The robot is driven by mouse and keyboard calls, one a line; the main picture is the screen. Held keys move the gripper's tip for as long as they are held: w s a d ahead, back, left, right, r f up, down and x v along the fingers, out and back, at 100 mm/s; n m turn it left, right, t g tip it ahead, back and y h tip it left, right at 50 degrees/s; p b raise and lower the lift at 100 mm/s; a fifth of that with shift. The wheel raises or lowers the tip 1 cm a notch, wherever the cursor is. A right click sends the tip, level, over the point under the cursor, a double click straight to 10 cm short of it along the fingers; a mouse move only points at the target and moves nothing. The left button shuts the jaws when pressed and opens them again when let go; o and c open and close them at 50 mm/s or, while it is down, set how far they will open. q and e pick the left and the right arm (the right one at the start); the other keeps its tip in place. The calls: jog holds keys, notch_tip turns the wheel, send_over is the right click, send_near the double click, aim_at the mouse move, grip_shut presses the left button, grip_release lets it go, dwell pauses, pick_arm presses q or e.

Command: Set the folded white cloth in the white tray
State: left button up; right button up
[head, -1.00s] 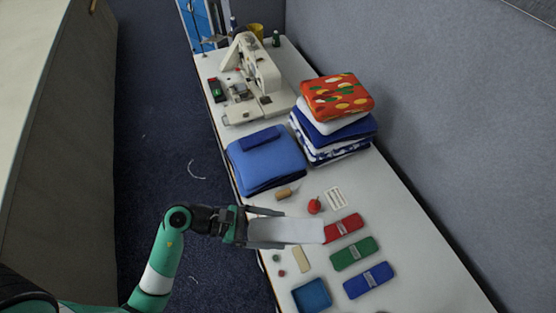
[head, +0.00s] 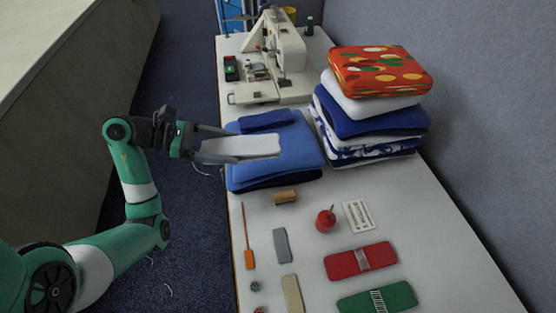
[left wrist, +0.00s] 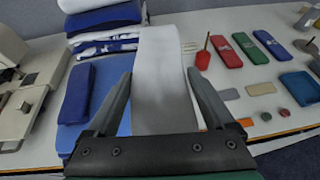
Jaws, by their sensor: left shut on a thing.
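The folded white cloth (head: 255,147) is held level in my left gripper (head: 236,146), which is shut on it. In the head view it appears in front of the blue folded cloths (head: 293,150). In the left wrist view the cloth (left wrist: 163,90) is a long pale strip between the two grey fingers (left wrist: 160,76). I see no white tray in either view. My right gripper is not in view.
A tall cloth stack (head: 375,122) with an orange patterned top stands beside the blue cloths. A sewing machine (head: 285,55) is behind. A cork-coloured spool (head: 285,197), tomato-like pincushion (head: 325,220), red case (head: 360,261) and green case (head: 378,298) lie nearer.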

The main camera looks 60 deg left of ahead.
aim_at(251, 138)
pick_arm(q)
jog(key=w+a+f, duration=0.1)
jog(key=w, duration=0.1)
jog(key=w+a+f+b, duration=0.1)
jog(key=w, duration=0.2)
jog(key=w+a+f+b, duration=0.1)
jog(key=w, duration=0.1)
jog(key=shift+w+f, duration=0.25)
jog(key=shift+f, duration=0.15)
jog(key=w+f, duration=0.1)
jog(key=w+a+f+b, duration=0.1)
jog(key=f, duration=0.1)
jog(key=w+f+b, duration=0.1)
jog(key=w, duration=0.1)
jog(key=shift+a+f, duration=0.2)
jog(key=shift+a, duration=0.15)
jog(key=shift+w+a+f, duration=0.15)
jog(key=shift+w+f, duration=0.1)
jog(key=shift+w, duration=0.05)
jog(key=f, duration=0.1)
jog(key=w+f+b, duration=0.1)
jog(key=f, duration=0.1)
jog(key=shift+a, duration=0.2)
jog(key=shift+f, duration=0.45)
